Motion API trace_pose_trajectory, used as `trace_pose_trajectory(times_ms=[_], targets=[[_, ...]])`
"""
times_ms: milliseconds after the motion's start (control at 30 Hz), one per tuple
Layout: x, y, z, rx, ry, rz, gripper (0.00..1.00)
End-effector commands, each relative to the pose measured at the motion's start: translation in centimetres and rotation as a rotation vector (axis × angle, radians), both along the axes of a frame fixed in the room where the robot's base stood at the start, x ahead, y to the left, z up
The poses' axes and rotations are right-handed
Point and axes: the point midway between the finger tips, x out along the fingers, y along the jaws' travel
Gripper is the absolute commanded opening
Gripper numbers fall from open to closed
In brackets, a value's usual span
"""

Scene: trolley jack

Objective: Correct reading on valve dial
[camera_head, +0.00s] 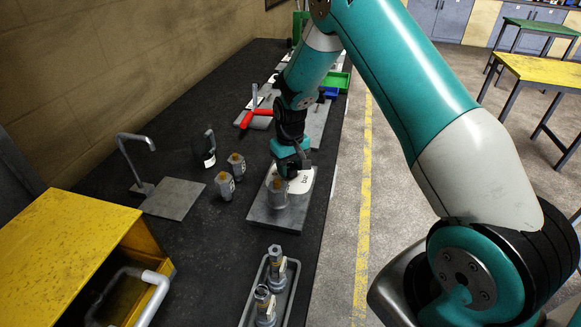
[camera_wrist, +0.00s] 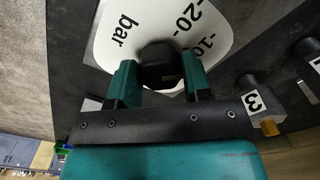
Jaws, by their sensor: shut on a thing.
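The valve dial is a white plate (camera_head: 303,182) on a grey base block (camera_head: 281,218), in the middle of the head view. In the wrist view the dial face (camera_wrist: 108,42) shows "bar" and the numbers 20 and 10, upside down or tilted. A black knob (camera_wrist: 158,57) stands at the dial's lower edge in that view. My gripper (camera_wrist: 158,76) has its two green fingers closed on both sides of the knob. My gripper (camera_head: 291,168) also shows over the dial in the head view. The knob and fingers hide part of the scale; I cannot make out a pointer.
Grey cylinders with brass tops (camera_head: 225,185) stand left of the dial; one labelled 3 (camera_wrist: 252,92) is close by in the wrist view. A tray (camera_head: 245,312) with two fittings is nearer. A yellow box (camera_head: 65,240), a grey stand plate (camera_head: 173,199) and a red-handled tool (camera_head: 246,119) surround the area.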

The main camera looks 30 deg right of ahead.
Motion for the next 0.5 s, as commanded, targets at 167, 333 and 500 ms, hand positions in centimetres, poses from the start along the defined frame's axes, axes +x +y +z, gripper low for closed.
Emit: trace_pose_trajectory(times_ms=[167, 333, 500], targets=[[0.03, -0.01, 0.06, 0.0, -0.001, 0.007, 0.21], [0.04, -0.01, 0.07, 0.0, -0.001, 0.007, 0.21], [0.04, -0.01, 0.07, 0.0, -0.001, 0.006, 0.66]])
